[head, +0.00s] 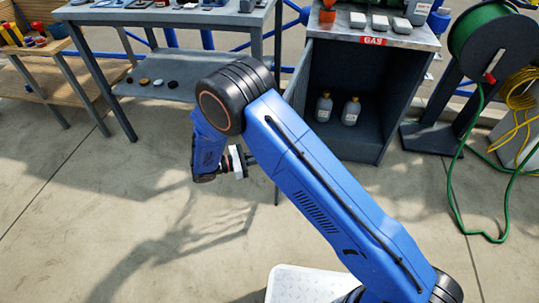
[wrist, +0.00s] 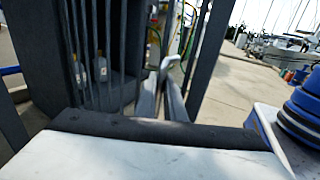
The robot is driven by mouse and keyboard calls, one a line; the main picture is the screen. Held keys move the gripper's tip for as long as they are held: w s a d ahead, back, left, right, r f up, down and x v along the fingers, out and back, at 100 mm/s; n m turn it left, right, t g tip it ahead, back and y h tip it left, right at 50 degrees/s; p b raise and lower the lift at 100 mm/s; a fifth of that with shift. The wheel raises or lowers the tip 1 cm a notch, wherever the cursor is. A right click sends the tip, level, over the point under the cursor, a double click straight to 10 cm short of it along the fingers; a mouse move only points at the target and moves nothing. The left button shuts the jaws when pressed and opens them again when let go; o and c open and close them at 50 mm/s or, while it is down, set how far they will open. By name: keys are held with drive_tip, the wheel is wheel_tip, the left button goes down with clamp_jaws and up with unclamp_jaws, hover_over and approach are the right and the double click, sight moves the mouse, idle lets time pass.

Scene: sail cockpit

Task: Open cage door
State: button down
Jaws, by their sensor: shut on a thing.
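The gas cage (head: 393,145) is a dark grey cabinet with a red GAS label. In the head view its front shows no bars across the two bottles (head: 323,106) inside. The barred cage door (wrist: 108,40) shows in the wrist view, with the bottles behind its bars. In the head view my arm hides most of the door, so its exact angle cannot be told. My gripper (head: 238,162) is left of the cabinet, low in front of the workbench. In the wrist view its fingers (wrist: 163,92) are shut on the pale door handle (wrist: 169,63).
A workbench (head: 180,18) with a lower shelf stands left of the cabinet. Several small items lie on the cabinet top (head: 405,38). A green hose reel (head: 488,45) stands at right, its hose trailing on the floor. The concrete floor (head: 60,210) at left is clear.

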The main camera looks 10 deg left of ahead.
drive_tip(key=c, duration=1.8)
unclamp_jaws()
drive_tip(key=shift+c, duration=0.2)
drive_tip(key=v, duration=1.7)
drive_tip(key=shift+s+a, duration=0.2)
